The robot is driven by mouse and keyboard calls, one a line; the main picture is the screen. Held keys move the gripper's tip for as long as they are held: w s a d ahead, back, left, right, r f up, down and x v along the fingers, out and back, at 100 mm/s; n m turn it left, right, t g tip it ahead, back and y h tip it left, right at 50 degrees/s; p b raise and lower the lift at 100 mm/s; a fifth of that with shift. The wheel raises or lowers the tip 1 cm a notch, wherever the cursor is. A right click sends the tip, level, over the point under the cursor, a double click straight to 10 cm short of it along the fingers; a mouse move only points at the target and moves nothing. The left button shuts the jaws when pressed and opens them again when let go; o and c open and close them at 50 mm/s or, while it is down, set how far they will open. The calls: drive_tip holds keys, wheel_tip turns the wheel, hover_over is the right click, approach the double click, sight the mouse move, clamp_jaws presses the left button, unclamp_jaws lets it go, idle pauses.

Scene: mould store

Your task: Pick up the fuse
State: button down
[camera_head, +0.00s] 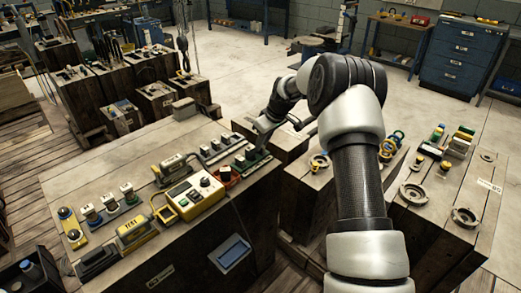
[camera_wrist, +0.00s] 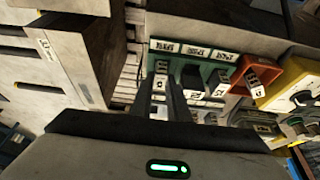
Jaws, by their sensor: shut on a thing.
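A green holder (camera_wrist: 205,50) with a row of labelled slots carries small pale fuses; it also shows at the right end of the wooden block in the head view (camera_head: 250,161). My gripper (camera_wrist: 162,92) is shut on the leftmost fuse (camera_wrist: 161,68), its dark fingers on either side of it. In the head view my gripper (camera_head: 262,140) reaches down at the holder, with the fuse hidden. The held fuse is at the left slot; I cannot tell whether it is seated or lifted. Other fuses (camera_wrist: 219,82) stand to its right.
An orange-red holder (camera_head: 226,174) and a yellow tester (camera_head: 190,195) stand left of the green holder. Several more devices lie along the wooden block (camera_head: 100,165). Another block with rings and clamps (camera_head: 467,217) stands at right. Open floor lies behind.

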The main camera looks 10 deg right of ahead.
wheel_tip(320, 180, up, 6)
drive_tip(key=p, duration=0.7)
drive_tip(key=shift+f, duration=0.25)
drive_tip(key=shift+f+b, duration=1.45)
drive_tip(key=shift+f, duration=1.2)
drive_tip(key=c, duration=1.2)
unclamp_jaws()
drive_tip(key=shift+r, duration=0.1)
